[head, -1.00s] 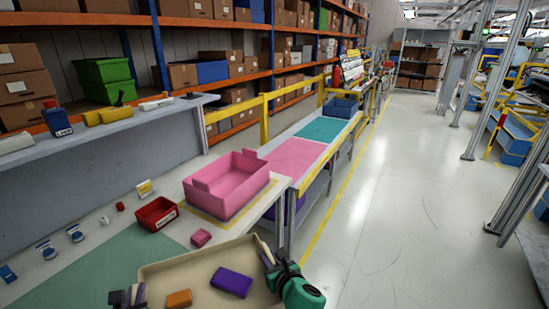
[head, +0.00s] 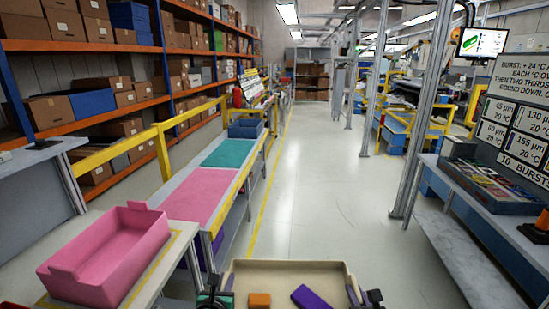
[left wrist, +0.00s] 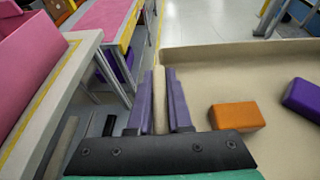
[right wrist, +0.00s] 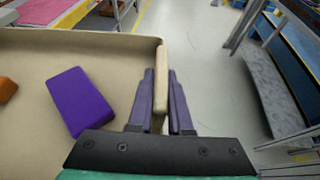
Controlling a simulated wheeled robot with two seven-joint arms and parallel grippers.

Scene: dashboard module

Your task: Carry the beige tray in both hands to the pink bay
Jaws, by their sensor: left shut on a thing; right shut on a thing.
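The beige tray (head: 290,268) is at the bottom of the head view, held out in front of me. An orange block (head: 259,300) and a purple block (head: 311,298) lie in it. My left gripper (head: 215,299) is shut on the tray's left wall, which also shows between the fingers in the left wrist view (left wrist: 160,100). My right gripper (head: 365,298) is shut on the right wall, as the right wrist view (right wrist: 161,105) shows. The pink bay (head: 199,195) is a flat pink area on the long bench ahead and left, with a teal area (head: 230,153) beyond it.
A pink bin (head: 110,250) stands on the near table at left. A blue-grey bin (head: 246,128) sits at the bench's far end. A yellow rail (head: 160,140) runs behind the bench. Open floor (head: 320,190) lies ahead. A metal bench (head: 455,240) and posts stand at right.

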